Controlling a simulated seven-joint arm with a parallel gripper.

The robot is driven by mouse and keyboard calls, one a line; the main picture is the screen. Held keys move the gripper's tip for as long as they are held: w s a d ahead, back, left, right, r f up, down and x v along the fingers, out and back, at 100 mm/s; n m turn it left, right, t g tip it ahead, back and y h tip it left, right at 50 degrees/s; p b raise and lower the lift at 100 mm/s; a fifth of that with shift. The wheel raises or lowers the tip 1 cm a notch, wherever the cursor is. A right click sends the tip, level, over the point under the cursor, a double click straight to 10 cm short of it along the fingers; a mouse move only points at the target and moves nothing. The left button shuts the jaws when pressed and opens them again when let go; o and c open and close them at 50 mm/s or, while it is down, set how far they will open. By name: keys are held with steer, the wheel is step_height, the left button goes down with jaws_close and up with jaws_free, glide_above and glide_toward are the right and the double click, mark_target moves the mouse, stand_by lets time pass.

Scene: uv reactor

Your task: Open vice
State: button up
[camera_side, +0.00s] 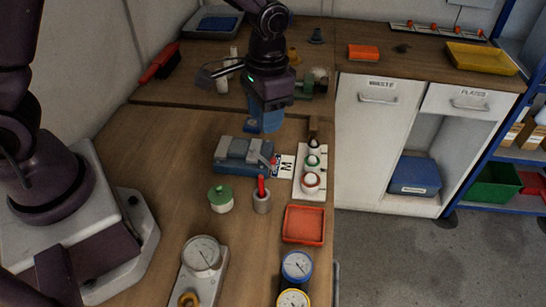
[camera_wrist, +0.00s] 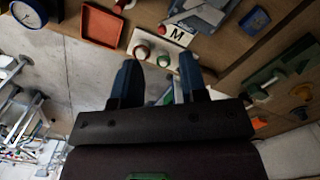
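A blue-grey clamp-like device (camera_side: 243,154), which looks like the vice, sits on the wooden bench beside a white card marked M (camera_side: 285,166). Part of it shows at the top of the wrist view (camera_wrist: 200,12). I cannot tell how far its jaws are apart. My gripper (camera_side: 264,128) points down just behind the vice, apart from it. In the wrist view, the two dark blue fingers of my gripper (camera_wrist: 158,62) stand apart with nothing held between them.
Right of the vice is a white panel (camera_side: 309,190) with round green and red parts. A green-lidded jar (camera_side: 220,199), a cup with a red item (camera_side: 262,201), an orange tray (camera_side: 304,225) and gauges (camera_side: 297,266) stand nearer. A green device (camera_wrist: 280,82) is close by.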

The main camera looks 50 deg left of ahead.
mark_target(273, 158)
steer(key=shift+t, duration=0.3)
steer(key=f, duration=0.4)
steer(key=w+f, duration=0.1)
steer(key=f, duration=0.7)
steer(key=shift+w+d+f, duration=0.1)
steer(key=shift+w+f, duration=0.1)
steer(key=shift+w, duration=0.1)
jaws_close()
